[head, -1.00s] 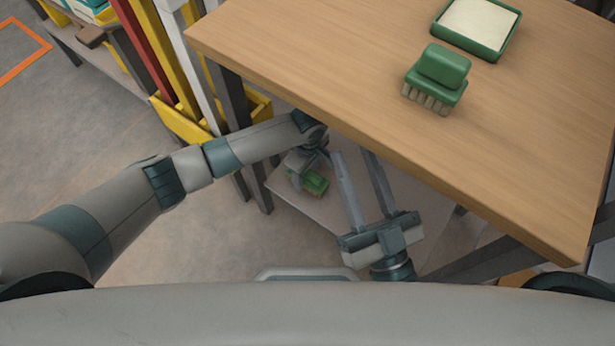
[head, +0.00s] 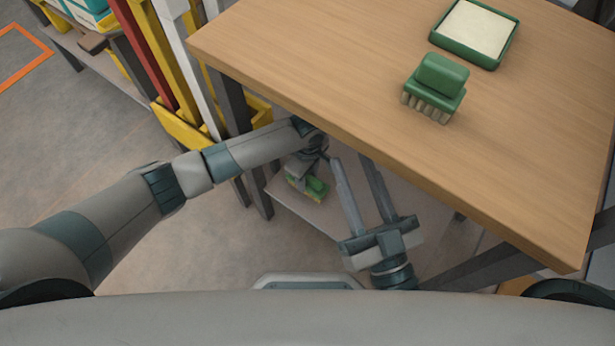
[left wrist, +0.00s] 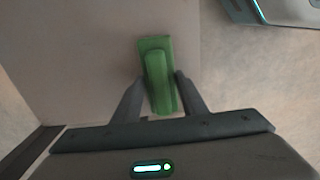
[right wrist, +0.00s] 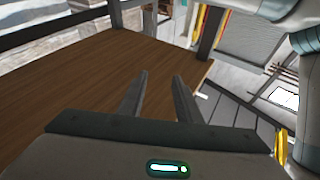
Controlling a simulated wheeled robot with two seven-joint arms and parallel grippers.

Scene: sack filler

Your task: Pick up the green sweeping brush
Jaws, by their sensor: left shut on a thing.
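A green brush with a raised grip (left wrist: 158,75) lies low on the shelf under the table; its green and yellowish edge shows in the head view (head: 318,189). My left gripper (head: 303,176) reaches down to it, and its fingers are closed on the two sides of the grip in the left wrist view (left wrist: 160,85). I cannot tell whether the brush is clear of the shelf. A second green brush, with pale bristles (head: 437,88), stands on the tabletop. My right gripper (head: 351,160) is open and empty beside the table's front edge, also in its wrist view (right wrist: 160,78).
The wooden table (head: 330,65) overhangs the lower shelf (head: 305,209) close to my left arm. A green tray with pale contents (head: 435,38) is on the tabletop. Yellow, red and white posts (head: 165,65) stand left of the table. The floor at left is open.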

